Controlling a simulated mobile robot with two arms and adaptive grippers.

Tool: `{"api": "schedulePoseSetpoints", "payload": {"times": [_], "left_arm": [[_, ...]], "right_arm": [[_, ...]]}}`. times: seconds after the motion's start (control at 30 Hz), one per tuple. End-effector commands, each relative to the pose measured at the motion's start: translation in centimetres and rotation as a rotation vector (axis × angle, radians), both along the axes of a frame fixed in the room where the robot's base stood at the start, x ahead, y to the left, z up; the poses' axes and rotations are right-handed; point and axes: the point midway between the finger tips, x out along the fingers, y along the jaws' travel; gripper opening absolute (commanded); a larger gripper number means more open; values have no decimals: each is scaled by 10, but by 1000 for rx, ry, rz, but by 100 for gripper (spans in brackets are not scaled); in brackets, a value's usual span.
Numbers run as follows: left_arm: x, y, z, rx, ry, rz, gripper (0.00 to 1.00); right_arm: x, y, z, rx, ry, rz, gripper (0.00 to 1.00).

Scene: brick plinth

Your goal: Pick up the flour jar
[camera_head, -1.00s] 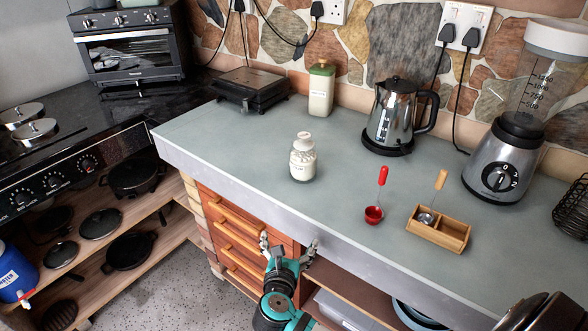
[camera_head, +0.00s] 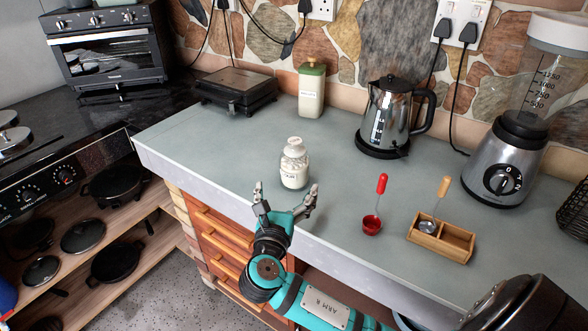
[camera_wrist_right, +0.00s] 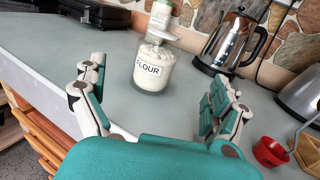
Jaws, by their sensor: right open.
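The flour jar (camera_head: 294,165) is a small glass jar of white flour with a whitish top, upright on the grey-green counter. In the right wrist view the jar (camera_wrist_right: 153,70) shows its "FLOUR" label, ahead of and between my spread fingers. My right gripper (camera_head: 286,197) is open and empty at the counter's front edge, just in front of the jar and apart from it. It also shows in the right wrist view (camera_wrist_right: 158,100), with one finger on each side. My left gripper is not in view.
A red scoop (camera_head: 373,222) and a wooden box (camera_head: 441,238) with a spoon stand right of the jar. Behind are a tall green-lidded canister (camera_head: 311,90), a kettle (camera_head: 390,117) and a black appliance (camera_head: 236,90). A blender (camera_head: 502,165) stands right. Counter left of the jar is clear.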

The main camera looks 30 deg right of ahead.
Motion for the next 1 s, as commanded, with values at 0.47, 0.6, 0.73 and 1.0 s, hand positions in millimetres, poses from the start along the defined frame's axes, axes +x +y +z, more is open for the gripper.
{"api": "schedulePoseSetpoints", "payload": {"times": [0.47, 0.6, 0.73, 1.0], "left_arm": [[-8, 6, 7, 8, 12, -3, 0], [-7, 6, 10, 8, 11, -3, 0], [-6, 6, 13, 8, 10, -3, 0], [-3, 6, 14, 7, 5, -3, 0]], "right_arm": [[53, -50, 0, 2, -1, 0, 98], [63, -59, -1, 0, 0, -1, 98], [78, -74, -4, -1, 1, -2, 98], [91, -86, -5, 3, 0, 1, 98]]}}
